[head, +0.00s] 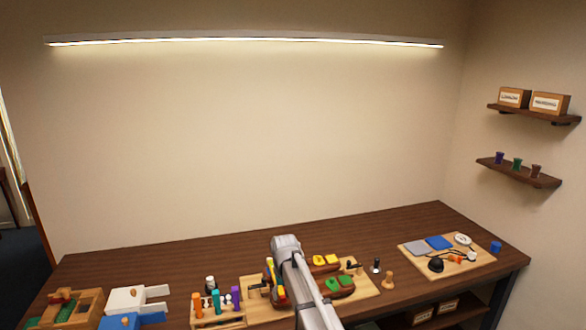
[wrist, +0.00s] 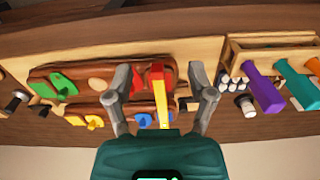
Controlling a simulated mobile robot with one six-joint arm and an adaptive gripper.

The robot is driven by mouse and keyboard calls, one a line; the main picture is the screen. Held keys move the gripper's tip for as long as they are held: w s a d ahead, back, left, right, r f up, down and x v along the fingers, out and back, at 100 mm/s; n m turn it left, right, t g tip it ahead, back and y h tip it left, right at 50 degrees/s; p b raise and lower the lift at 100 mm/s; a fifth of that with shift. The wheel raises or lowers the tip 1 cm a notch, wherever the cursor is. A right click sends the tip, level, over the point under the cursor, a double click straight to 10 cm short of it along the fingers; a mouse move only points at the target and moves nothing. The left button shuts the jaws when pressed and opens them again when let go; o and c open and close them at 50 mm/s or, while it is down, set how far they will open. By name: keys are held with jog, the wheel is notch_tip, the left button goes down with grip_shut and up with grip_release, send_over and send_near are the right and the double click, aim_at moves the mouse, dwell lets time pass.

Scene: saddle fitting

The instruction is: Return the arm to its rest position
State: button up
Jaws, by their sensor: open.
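My gripper (wrist: 160,72) is open in the wrist view, its two grey fingers spread wide. A yellow piece with a red end (wrist: 158,85) shows between the fingers, with a gap on both sides. It also shows in the head view (head: 272,270), just left of my arm.
The dark wooden bench (head: 180,256) runs along the wall. A rack with orange, teal and purple handles (head: 218,315) stands left of my arm, wooden and white-blue fixtures further left. A board with pads (head: 413,249) lies right. The bench's back strip and the space above are clear.

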jog(key=s+d+f+m+b, duration=0.1)
jog(key=s+d+f+b, duration=0.3)
jog(key=s+d, duration=0.6)
jog(key=s+d+f+m+b, duration=0.1)
jog(key=s+d+f+b, duration=0.3)
jog(key=s+d, duration=0.5)
jog(key=s, duration=0.3)
jog(key=shift+s+d+f+m, duration=0.35)
jog(key=shift+s+m, duration=0.05)
